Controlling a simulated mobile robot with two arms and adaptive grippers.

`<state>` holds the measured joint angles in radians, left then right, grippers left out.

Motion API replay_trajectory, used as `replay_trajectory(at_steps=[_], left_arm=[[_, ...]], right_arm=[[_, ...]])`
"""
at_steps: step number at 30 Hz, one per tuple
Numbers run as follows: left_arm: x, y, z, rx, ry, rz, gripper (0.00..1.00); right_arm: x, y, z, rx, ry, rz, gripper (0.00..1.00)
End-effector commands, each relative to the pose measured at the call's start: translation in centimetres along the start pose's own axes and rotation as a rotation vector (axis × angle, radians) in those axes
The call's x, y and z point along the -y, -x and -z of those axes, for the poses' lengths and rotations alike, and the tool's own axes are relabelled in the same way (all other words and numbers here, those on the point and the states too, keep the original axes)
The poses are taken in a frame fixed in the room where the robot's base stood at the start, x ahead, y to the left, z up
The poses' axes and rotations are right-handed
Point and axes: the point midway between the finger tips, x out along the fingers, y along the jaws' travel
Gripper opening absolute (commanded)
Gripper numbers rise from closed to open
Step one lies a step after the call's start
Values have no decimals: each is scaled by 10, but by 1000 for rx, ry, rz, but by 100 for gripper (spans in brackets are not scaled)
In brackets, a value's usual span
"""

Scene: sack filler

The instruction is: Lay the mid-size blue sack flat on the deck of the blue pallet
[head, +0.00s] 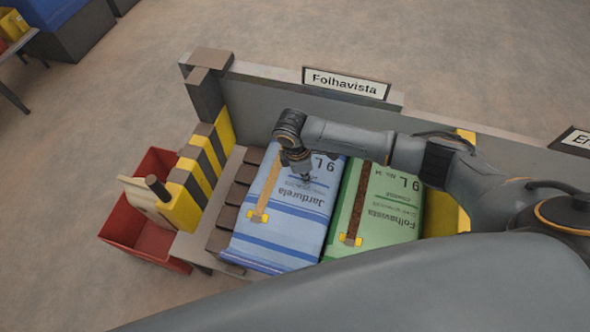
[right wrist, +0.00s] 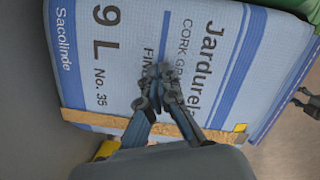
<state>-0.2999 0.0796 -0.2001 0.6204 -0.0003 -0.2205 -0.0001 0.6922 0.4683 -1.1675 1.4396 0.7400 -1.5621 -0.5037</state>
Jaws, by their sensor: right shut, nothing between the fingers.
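The blue sack (head: 276,238), marked Jardurela and 9 L, lies on a bench beside a green sack. It also fills most of the right wrist view (right wrist: 110,75). My right gripper (head: 305,178) is over the upper part of the blue sack, pointing down. In the right wrist view its fingertips (right wrist: 163,75) are together over the printed face, with nothing between them. I cannot tell whether they touch the sack.
The green Folhavista sack (head: 392,205) lies close along the blue sack's right side. A grey back wall (head: 257,95) with signs stands behind.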

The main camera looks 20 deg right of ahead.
Motion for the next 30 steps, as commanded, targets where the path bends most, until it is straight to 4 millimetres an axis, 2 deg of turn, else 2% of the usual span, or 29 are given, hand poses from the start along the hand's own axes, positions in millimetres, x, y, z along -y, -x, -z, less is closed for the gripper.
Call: replay_trajectory(at_steps=[13, 21, 30], left_arm=[[0, 0, 1, -1, 0, 0, 40], [0, 1, 1, -1, 0, 0, 40], [0, 2, 1, -1, 0, 0, 40]], right_arm=[[0, -8, 3, -1, 0, 1, 0], [2, -5, 28, -5, 2, 4, 0], [4, -5, 28, -5, 4, 7, 0]])
